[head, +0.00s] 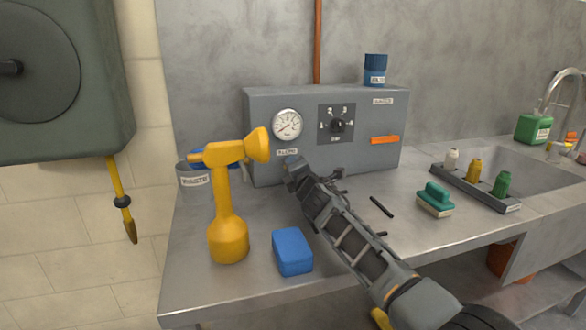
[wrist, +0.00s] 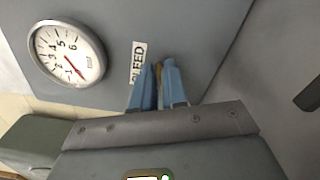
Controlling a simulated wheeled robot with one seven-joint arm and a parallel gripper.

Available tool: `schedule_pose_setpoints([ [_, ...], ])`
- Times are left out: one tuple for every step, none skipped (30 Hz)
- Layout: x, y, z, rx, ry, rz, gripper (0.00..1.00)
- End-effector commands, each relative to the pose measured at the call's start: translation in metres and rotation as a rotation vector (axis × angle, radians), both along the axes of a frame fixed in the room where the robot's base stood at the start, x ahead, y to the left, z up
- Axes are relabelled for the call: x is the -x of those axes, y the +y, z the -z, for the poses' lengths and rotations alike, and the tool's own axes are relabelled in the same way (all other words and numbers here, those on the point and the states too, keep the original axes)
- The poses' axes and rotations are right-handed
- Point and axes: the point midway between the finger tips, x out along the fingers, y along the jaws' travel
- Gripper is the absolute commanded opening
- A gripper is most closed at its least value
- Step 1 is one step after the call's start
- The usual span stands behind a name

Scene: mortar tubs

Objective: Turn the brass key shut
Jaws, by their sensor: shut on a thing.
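The grey box (head: 350,165) on the steel counter carries a round gauge (head: 287,124) and a label reading BLEED (wrist: 138,62) below it. A small strip of the brass key (wrist: 159,73) shows between the blue fingertips of my gripper (wrist: 160,80) in the wrist view. My gripper is shut on the key, close against the box front beside the label. Most of the key is hidden by the fingers, so its angle cannot be told. In the head view my gripper (head: 292,172) hides the key. The gauge also shows in the wrist view (wrist: 68,52).
A yellow horn-shaped tool (head: 228,205) and a blue block (head: 292,251) stand left of my arm. A black rod (head: 381,207), a green brush (head: 435,198) and a bottle rack (head: 475,187) lie to the right. A dark blue cup (head: 375,70) tops the box.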

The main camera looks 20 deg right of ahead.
Motion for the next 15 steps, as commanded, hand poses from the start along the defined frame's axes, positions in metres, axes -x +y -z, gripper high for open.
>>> schedule_pose_setpoints([
  [0.0003,-0.0003,0.0030,-0.042,0.002,0.001,0.00],
  [0.0003,-0.0003,0.0032,-0.067,0.002,0.001,0.00],
  [0.0003,-0.0004,0.0035,-0.100,0.002,0.001,0.00],
  [0.0004,-0.0004,0.0037,-0.123,0.002,0.001,0.00],
  [0.0004,-0.0005,0.0039,-0.148,0.002,0.001,0.00],
  [0.0004,-0.0008,0.0040,-0.177,0.002,0.002,0.00],
  [0.0004,-0.0010,0.0041,-0.197,0.002,0.002,0.00],
  [0.0004,-0.0012,0.0043,-0.218,0.002,0.002,0.00],
  [0.0004,-0.0011,0.0044,-0.243,0.002,0.002,0.00],
  [0.0004,-0.0012,0.0046,-0.261,0.002,0.002,0.00],
  [0.0004,-0.0012,0.0047,-0.277,0.002,0.002,0.00],
  [0.0004,-0.0011,0.0048,-0.296,0.002,0.002,0.00],
  [0.0004,-0.0011,0.0048,-0.311,0.003,0.002,0.00],
  [0.0004,-0.0011,0.0049,-0.324,0.003,0.002,0.00],
  [0.0003,-0.0012,0.0050,-0.340,0.003,0.002,0.00],
])
